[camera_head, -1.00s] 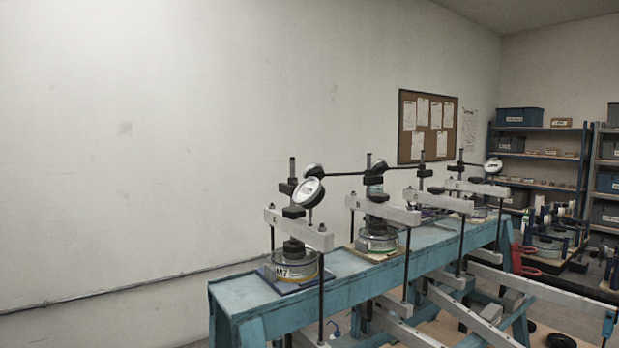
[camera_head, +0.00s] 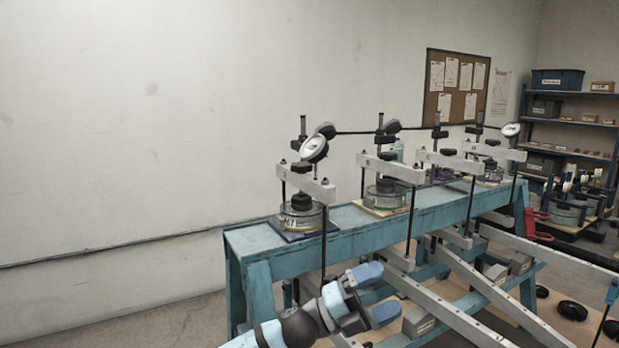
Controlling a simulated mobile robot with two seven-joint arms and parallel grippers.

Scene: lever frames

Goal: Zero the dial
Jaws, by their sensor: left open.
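A round white-faced dial (camera_head: 314,148) is mounted on a post at the nearest lever frame, above its pale crossbar (camera_head: 306,184). Another dial (camera_head: 511,129) shows at the far end, seen small. The pointer positions are too small to read. My left gripper (camera_head: 377,292) is in the lower middle of the view, in front of the bench and below its top. Its two blue-grey fingers are apart, with nothing visible between them. It is well below the near dial and not touching it. My right gripper is not in view.
The blue bench (camera_head: 270,245) carries several lever frames in a row, each with a round cell. Long pale lever beams (camera_head: 480,285) slope out toward the lower right. Shelves (camera_head: 570,125) stand at the back right. The floor at left is clear.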

